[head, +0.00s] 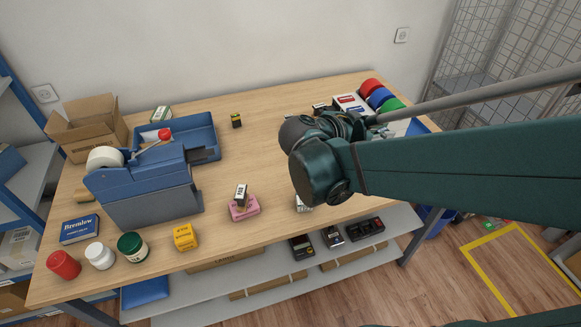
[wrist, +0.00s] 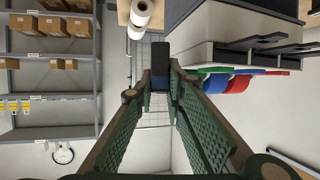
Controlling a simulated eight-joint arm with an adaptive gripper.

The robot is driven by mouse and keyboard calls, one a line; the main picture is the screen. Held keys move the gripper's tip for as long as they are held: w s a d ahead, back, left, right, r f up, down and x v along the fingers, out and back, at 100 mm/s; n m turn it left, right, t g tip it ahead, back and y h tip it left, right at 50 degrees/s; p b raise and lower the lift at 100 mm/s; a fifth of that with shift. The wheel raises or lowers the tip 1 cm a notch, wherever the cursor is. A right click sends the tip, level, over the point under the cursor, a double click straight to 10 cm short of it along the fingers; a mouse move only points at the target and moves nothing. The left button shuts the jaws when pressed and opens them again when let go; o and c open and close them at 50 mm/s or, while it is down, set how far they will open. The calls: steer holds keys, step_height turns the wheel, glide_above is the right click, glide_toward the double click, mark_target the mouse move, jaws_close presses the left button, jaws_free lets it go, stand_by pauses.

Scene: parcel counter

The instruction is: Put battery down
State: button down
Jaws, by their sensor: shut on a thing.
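My gripper (wrist: 161,80) shows in the wrist view, with its two green ribbed fingers closing together at the upper middle. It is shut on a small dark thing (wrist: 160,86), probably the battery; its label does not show. In the head view my arm's dark green links cover the right of the table, and the fingers and the held thing are hidden. A small black and yellow block (head: 236,121), battery-like, stands alone on the wooden table (head: 270,135) toward the back.
A blue tape dispenser machine (head: 150,190) stands at left. A yellow box (head: 185,237) and jars line the front left. Coloured rolls (head: 380,98) stand at back right. The middle table has free room.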

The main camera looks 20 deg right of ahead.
steer(key=w+a+n+t+p, duration=0.15)
steer(key=a+p, duration=0.35)
steer(key=a, duration=1.7)
steer(key=shift+y, duration=0.3)
steer(key=shift+s+d+f, duration=0.15)
steer(key=shift+d+f, duration=0.05)
steer(key=shift+f, duration=1.05)
steer(key=shift+s+d+f, duration=0.1)
steer(key=shift+d+f, duration=0.05)
steer(key=shift+f, duration=1.1)
steer(key=shift+f+b, duration=0.6)
steer(key=shift+f, duration=2.35)
steer(key=shift+f, duration=0.1)
steer(key=shift+f+b, duration=0.55)
steer(key=shift+f, duration=1.4)
steer(key=shift+f, duration=0.2)
